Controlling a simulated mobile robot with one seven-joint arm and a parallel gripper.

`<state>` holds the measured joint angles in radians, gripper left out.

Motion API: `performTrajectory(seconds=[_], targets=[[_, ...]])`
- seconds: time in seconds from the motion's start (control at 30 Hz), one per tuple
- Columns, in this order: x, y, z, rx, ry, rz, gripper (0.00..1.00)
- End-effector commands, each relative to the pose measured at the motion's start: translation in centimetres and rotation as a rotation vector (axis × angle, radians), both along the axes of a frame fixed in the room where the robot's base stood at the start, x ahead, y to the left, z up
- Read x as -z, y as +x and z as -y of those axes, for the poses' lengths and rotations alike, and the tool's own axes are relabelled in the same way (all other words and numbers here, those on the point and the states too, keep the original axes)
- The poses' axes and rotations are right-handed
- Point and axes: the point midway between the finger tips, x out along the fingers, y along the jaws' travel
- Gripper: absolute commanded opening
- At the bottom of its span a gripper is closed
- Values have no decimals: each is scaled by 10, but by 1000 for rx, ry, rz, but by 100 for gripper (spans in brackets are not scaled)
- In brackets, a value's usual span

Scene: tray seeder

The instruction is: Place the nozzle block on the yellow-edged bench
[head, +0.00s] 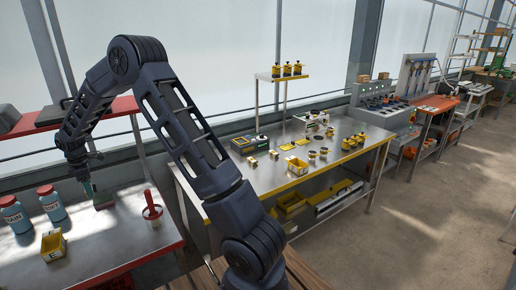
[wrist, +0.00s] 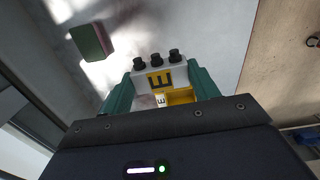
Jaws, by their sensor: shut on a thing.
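The block sits between the two green fingers in the wrist view. In the head view my gripper (head: 86,184) hangs over the red-edged bench at left; the block cannot be made out there. The yellow-edged bench (head: 333,172) stands in the middle of the head view, to the right of my gripper. Its metal top holds several small yellow, black and pale parts.
On the red-edged bench (head: 100,245) stand two blue bottles (head: 50,203), a yellow bin (head: 53,244) marked E, a red-topped container (head: 151,208) and a green block (wrist: 92,42). A raised shelf (head: 284,77) with yellow items rises behind the yellow-edged bench. That bench's front right top has free room.

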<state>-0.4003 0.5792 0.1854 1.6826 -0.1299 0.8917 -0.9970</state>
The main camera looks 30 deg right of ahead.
Motion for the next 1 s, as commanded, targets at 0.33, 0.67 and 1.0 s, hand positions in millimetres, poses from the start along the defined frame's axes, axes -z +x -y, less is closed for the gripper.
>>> performTrajectory(seconds=[0.33, 0.67, 1.0], targets=[[52, 14, 70, 81, -1, -4, 34], [109, 19, 157, 178, 0, -3, 34], [113, 50, 252, 204, 1, 2, 34]])
